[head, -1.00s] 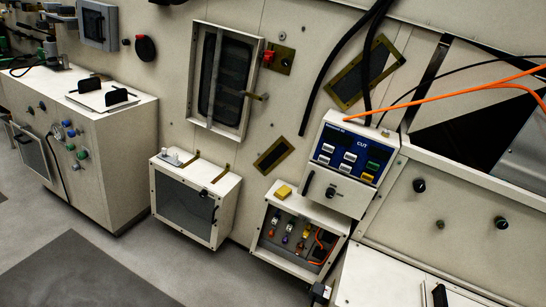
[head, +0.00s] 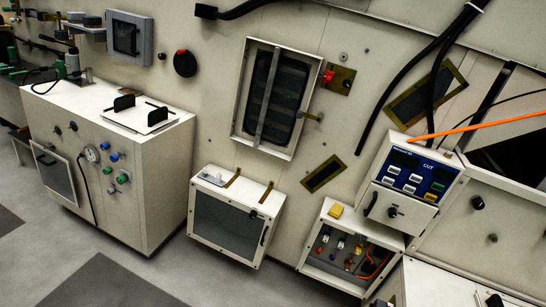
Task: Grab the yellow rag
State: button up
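A small yellow block-like thing, which looks like the yellow rag (head: 335,210), lies on top of the open-fronted white box (head: 334,275) low on the wall, right of centre. It is small and far off, so its texture cannot be told. My gripper does not show in the head view, so its state and its distance from the rag cannot be seen.
A control box marked CUT (head: 413,178) is just right of the rag. A white box with a dark window (head: 235,225) is to its left. A large white cabinet (head: 120,165) stands at the left. Grey floor (head: 190,280) is free in front. An orange cable (head: 495,124) crosses at the right.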

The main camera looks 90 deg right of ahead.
aim_at(336, 210)
jog(key=z, duration=0.05)
jog(key=i, duration=2.15)
jog(key=z, duration=3.95)
jog(key=i, duration=1.05)
jog(key=u, duration=0.05)
